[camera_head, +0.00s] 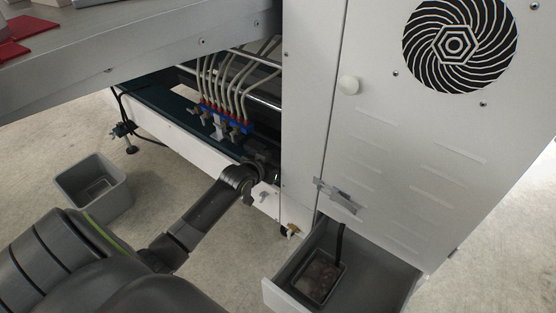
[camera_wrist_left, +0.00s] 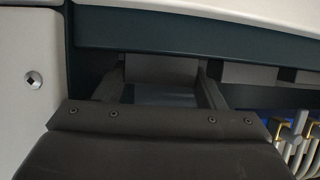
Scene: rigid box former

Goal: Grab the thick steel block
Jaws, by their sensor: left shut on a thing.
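My left gripper (camera_head: 262,166) reaches into the low opening of the machine, beside the white cabinet. In the left wrist view its two fingers (camera_wrist_left: 162,80) stand on either side of a plain grey steel block (camera_wrist_left: 162,68) and are shut on it. The block sits directly under a dark green beam (camera_wrist_left: 190,38), and its upper edge meets the beam. Its lower part and far side are hidden. In the head view I cannot make out the block behind my arm and gripper. My right gripper is in neither view.
More grey blocks (camera_wrist_left: 248,74) sit along the beam to the right. Hoses with blue fittings (camera_head: 226,116) are close to my arm. The white cabinet (camera_head: 310,110) stands right of it, above an open drawer (camera_head: 385,277). A grey bin (camera_head: 65,188) stands on the floor.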

